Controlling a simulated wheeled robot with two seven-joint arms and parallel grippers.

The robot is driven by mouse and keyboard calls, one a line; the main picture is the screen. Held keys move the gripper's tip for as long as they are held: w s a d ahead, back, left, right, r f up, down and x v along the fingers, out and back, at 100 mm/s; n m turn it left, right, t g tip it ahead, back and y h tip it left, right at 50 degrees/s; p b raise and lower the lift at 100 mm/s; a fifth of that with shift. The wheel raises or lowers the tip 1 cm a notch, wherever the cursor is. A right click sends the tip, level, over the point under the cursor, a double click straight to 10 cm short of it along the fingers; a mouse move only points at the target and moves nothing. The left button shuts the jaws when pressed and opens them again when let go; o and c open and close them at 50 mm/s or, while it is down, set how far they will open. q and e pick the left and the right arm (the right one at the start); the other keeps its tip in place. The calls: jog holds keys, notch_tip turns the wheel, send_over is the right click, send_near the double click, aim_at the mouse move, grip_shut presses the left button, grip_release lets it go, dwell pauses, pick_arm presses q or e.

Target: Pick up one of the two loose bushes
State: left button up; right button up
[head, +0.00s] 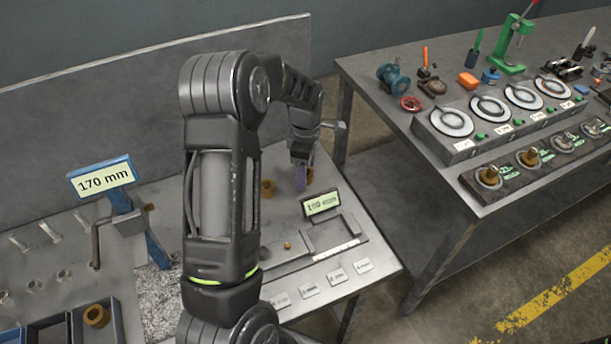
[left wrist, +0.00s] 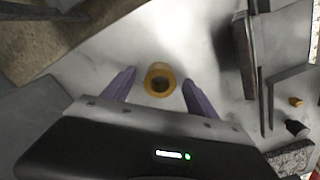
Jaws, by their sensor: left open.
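Two loose brass-coloured bushes stand on the grey bench in the head view. One bush (head: 267,188) is left of my left gripper, partly beside my arm. The other bush (head: 310,175) is right at the purple fingers of my left gripper (head: 301,178), which partly hide it. In the left wrist view a ring-shaped bush (left wrist: 160,68) with a dark bore lies between the two spread fingers of my left gripper (left wrist: 158,77). Gaps show on both sides of it. The left gripper is open and points down. My right gripper is not in view.
A sign reading 100 mm (head: 321,204) stands close in front of the gripper, by a grey tray (head: 335,237). A 170 mm sign (head: 101,180) is at the left. Another brass ring (head: 97,315) sits in a bin. A second table (head: 478,195) with dials stands right.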

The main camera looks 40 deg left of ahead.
pick_arm(q)
grip_shut()
dwell(0.8)
